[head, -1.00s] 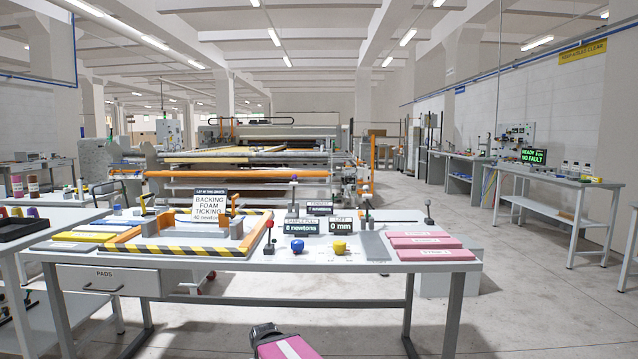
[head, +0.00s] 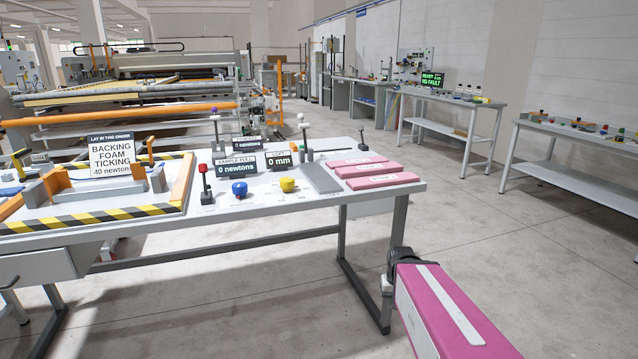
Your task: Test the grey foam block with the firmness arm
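A flat grey block (head: 322,178), which looks like the grey foam block, lies on the right part of the workbench, left of several pink blocks (head: 376,181). Levers stand near it: one with a white knob (head: 304,127), one with a red knob (head: 202,169) and one with a purple knob (head: 215,113). I cannot tell which is the firmness arm. Displays read "0 newtons" (head: 237,165) and "0 mm" (head: 279,161). My gripper (head: 401,262) is at the dark end of my pink arm, low in front of the bench's right end, apart from the block. Its fingers cannot be made out.
Blue (head: 239,188) and yellow (head: 287,185) knobs sit on the bench (head: 270,213). A striped frame (head: 95,219) with a sign lies at left. A side bench (head: 560,160) stands at right. The floor (head: 470,225) between is clear.

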